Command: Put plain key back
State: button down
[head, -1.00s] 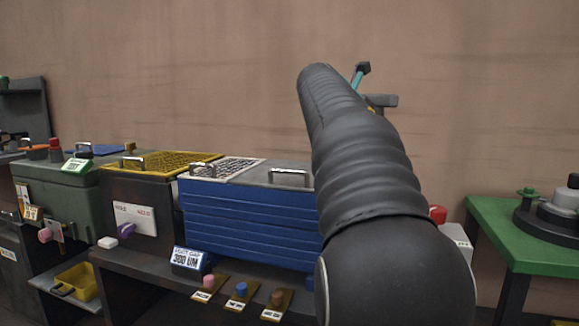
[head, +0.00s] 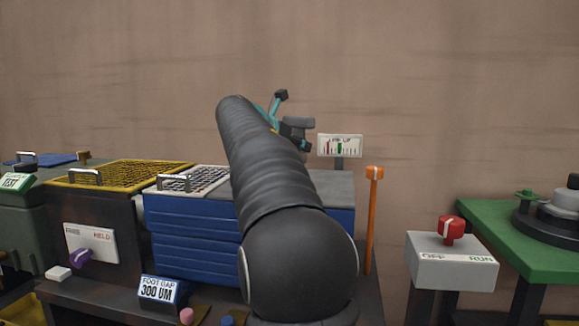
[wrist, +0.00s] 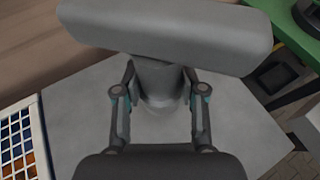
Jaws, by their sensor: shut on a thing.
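My gripper (wrist: 160,86) is shut on the stem of a grey T-shaped piece (wrist: 170,27), which I take to be the plain key. Its wide crossbar lies beyond the fingers in the wrist view, and the stem's lower end is hard to make out. In the head view my gripper (head: 288,122) and the grey piece (head: 299,121) show beyond my arm, above the back of the blue stacked unit (head: 190,245). My arm hides part of them. No place marked for the key can be read.
A bar gauge sign (head: 340,146) stands behind the blue unit's grey top (head: 330,188). An orange post (head: 371,225) rises at its right. Yellow mesh (head: 120,175) lies left.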

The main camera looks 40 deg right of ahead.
jog(key=shift+w+a+f, duration=0.2)
jog(key=shift+w+f, duration=0.1)
jog(key=shift+w, duration=0.15)
jog(key=shift+w+a+f, duration=0.15)
jog(key=shift+w+f, duration=0.1)
jog(key=shift+w, duration=0.2)
jog(key=shift+f+b, duration=0.8)
jog(key=shift+f, duration=1.2)
jog(key=c, duration=0.7)
grip_release()
jog(key=p+v, duration=0.1)
jog(key=v, duration=1.1)
